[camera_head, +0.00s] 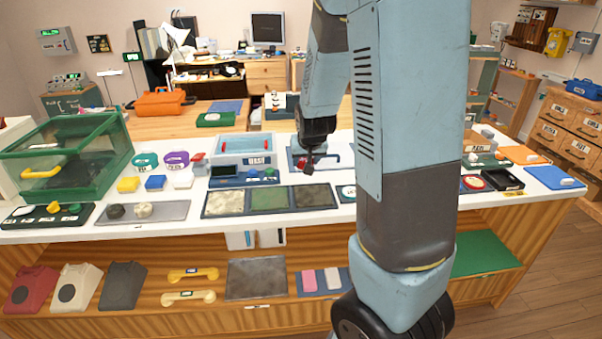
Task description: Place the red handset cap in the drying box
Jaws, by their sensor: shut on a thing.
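My gripper (308,161) hangs above the right-centre part of the white counter. It is shut on a small red thing (303,163), which looks like the red handset cap. The cap is small here and partly hidden by the dark fingers. A green-framed box with clear panes (98,165) and a yellow handle stands at the counter's left end, well to the left of my gripper. It looks like the drying box. I cannot tell whether its front is open or closed.
A rinse basin (243,143) stands between the box and my gripper. Three textured pads in a tray (268,213) lie in front. Purple and teal rings (176,159), small blocks (155,182) and a knob panel (45,216) sit near the box. My arm hides part of the right counter.

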